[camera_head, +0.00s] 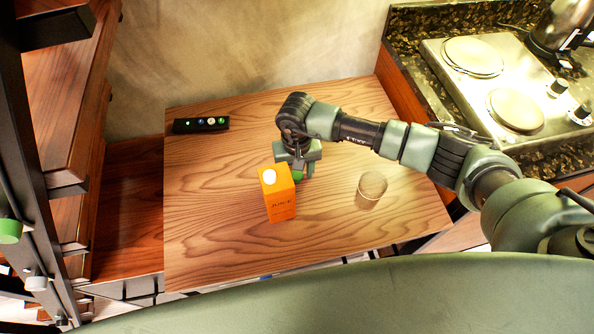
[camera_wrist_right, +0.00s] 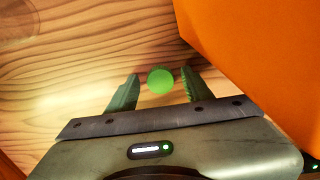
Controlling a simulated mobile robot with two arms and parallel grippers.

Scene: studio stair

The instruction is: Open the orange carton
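The orange carton (camera_head: 279,203) stands upright on the wooden table, with a white round spot (camera_head: 269,177) on its top and no cap over it. It also fills the upper right of the right wrist view (camera_wrist_right: 270,60). My right gripper (camera_head: 298,168) is beside the carton, on its right. Its two fingers are apart in the wrist view (camera_wrist_right: 158,82). A round green cap (camera_wrist_right: 160,81) shows between them, with gaps on both sides; I cannot tell its height above the table. Green also shows below the gripper in the head view (camera_head: 297,175). My left gripper is not in view.
A beige cup (camera_head: 372,185) stands on the table (camera_head: 215,230) to the right of the carton. A dark bar with small lights (camera_head: 201,125) lies at the back left. A stove (camera_head: 500,80) with a kettle (camera_head: 562,28) is at the right. The table's left part is clear.

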